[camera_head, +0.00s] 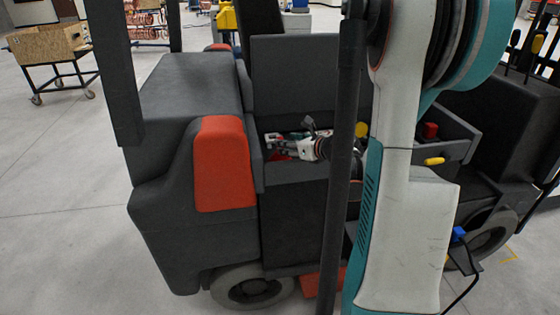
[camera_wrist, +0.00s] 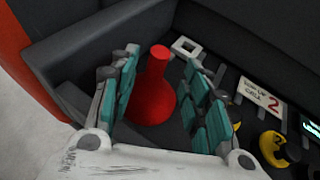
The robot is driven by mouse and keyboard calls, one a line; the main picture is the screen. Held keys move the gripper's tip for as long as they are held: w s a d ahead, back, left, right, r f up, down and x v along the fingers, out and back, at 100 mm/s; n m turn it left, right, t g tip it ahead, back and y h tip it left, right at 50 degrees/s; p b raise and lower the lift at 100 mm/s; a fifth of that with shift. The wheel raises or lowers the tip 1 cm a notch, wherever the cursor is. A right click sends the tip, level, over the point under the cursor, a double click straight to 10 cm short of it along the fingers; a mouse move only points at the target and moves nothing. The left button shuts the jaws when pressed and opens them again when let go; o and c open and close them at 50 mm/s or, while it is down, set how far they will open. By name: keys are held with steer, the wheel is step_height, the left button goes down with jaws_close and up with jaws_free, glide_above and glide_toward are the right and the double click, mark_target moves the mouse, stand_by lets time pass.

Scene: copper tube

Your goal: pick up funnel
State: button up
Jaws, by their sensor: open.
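The red funnel (camera_wrist: 152,100) stands with its narrow spout up on a dark grey surface inside a walled tray in the wrist view. My gripper (camera_wrist: 168,62) is open, with one teal-padded finger to the left of the funnel and the other to its right. The fingers look apart from the funnel, with nothing held between them.
The dark grey vehicle (camera_head: 185,95) has an orange-red panel (camera_head: 223,165) at its left. In the wrist view, a white square ring (camera_wrist: 186,47), a white card with a red 2 (camera_wrist: 262,97) and a yellow round object (camera_wrist: 273,150) lie to the right of the funnel. Tray walls close in at left.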

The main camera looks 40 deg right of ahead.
mark_target(275, 157)
steer(key=x, duration=0.2)
steer(key=b+x, duration=0.1)
steer(key=x, duration=0.2)
steer(key=shift+w+a+r+b, duration=0.1)
steer(key=shift+w+a+b, duration=0.05)
steer(key=shift+b, duration=0.15)
steer(key=shift+r, duration=0.1)
steer(key=shift+c, duration=0.5)
jaws_close()
